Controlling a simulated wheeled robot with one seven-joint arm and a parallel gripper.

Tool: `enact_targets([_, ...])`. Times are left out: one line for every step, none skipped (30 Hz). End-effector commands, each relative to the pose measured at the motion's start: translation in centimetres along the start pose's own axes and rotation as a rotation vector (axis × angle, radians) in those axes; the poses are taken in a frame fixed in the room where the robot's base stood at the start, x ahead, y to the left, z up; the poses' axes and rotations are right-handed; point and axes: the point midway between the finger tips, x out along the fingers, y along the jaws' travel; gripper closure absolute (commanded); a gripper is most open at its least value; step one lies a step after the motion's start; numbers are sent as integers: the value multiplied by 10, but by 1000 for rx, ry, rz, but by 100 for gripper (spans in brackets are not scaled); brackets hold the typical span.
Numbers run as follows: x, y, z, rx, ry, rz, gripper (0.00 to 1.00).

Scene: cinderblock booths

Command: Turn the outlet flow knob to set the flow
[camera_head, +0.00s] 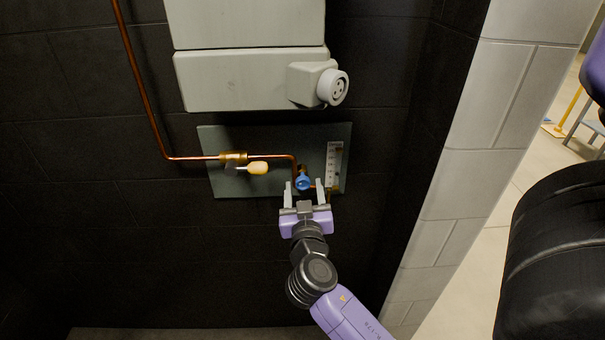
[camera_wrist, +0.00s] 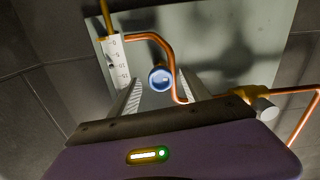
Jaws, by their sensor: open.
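The blue outlet flow knob (camera_head: 304,183) sits at the end of the copper pipe, on a grey-green plate (camera_head: 275,186) on the dark wall. In the wrist view the round blue knob (camera_wrist: 161,79) shows face on, between and beyond the two fingers. My gripper (camera_head: 305,188) is open, with one finger on each side of the knob in the head view. I cannot tell whether either finger touches it. A white flow scale (camera_head: 333,165) with marks stands just right of the knob; it also shows in the wrist view (camera_wrist: 117,62).
A brass valve (camera_head: 233,158) with a pale yellow handle (camera_head: 258,168) sits on the pipe left of the knob. A grey box (camera_head: 235,80) with a round socket (camera_head: 332,87) juts out above the plate. A pale block wall (camera_head: 460,150) stands at right.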

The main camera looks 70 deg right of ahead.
Motion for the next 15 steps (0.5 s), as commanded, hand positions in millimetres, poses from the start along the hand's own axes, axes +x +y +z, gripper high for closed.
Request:
enact_targets([9,0,-4,0,0,2,44])
enact_targets([14,0,-4,-1,0,2,44])
enact_targets([20,0,-4,0,0,1,44])
enact_targets([24,0,-4,0,-1,0,44])
enact_targets([28,0,-4,1,-1,0,44])
enact_targets([34,0,-3,0,0,0,44])
enact_targets([37,0,-3,0,-1,0,44])
enact_targets([40,-1,-3,0,0,-1,44])
enact_targets([44,-1,-2,0,0,-2,44])
enact_targets([46,-1,-2,0,0,-2,44])
enact_targets([48,-1,-2,0,0,-1,44])
enact_targets([49,0,-1,0,0,-1,44])
enact_targets([50,0,-1,-1,-1,-2,44])
enact_targets([51,0,-1,-1,-1,-2,44])
enact_targets([52,-1,0,-1,-1,-2,44])
